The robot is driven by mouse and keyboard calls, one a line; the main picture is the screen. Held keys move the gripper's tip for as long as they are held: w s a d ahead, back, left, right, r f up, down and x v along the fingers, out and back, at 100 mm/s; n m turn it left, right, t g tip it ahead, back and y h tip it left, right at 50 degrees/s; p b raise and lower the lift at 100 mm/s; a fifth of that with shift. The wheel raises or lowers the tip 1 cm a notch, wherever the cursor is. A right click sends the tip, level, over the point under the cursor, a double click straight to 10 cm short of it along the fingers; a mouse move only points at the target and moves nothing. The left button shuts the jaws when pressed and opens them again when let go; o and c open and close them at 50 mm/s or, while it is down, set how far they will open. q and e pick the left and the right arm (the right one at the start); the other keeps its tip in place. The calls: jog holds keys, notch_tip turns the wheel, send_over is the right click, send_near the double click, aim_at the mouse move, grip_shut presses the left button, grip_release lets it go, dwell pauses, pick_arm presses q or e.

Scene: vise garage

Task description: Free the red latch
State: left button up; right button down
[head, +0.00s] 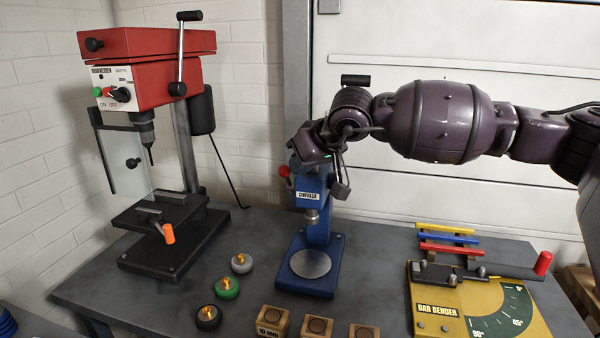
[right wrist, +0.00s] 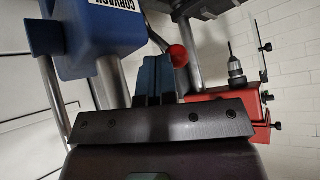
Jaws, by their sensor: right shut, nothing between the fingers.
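The red latch appears as a small red ball knob (head: 284,171) at the left of the blue press (head: 308,186) labelled CORVASK. In the right wrist view the red knob (right wrist: 179,55) is on a thin shaft, just beside the tips of my right gripper. My right gripper (head: 298,164) is at the upper part of the press, close to the knob. Its blue fingers (right wrist: 153,78) are together with nothing between them. Whether they touch the knob or its shaft I cannot tell. My wrist hides the top of the press. My left gripper is not in view.
A red drill press (head: 145,62) stands at the left. Round knobs (head: 227,287) and wooden blocks (head: 317,327) lie in front of the blue press. A yellow bar bender (head: 436,312) with coloured bars is at the right. The bench (head: 374,260) is clear between press and bender.

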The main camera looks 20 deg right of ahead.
pick_arm(q)
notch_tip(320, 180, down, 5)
jog(key=b, duration=0.5)
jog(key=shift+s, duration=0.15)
pick_arm(e)
jog(key=s+f, duration=0.1)
jog(key=s+a+f+t, duration=0.1)
jog(key=f, duration=0.1)
jog(key=s+a+f+n+t+h, duration=0.1)
jog(key=shift+s+a+f, duration=0.1)
jog(key=shift+f, duration=0.05)
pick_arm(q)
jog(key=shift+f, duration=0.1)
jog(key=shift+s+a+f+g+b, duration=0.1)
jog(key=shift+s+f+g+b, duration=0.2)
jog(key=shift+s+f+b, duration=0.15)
pick_arm(e)
jog(key=shift+w+d, duration=0.45)
jog(key=shift+w, duration=0.25)
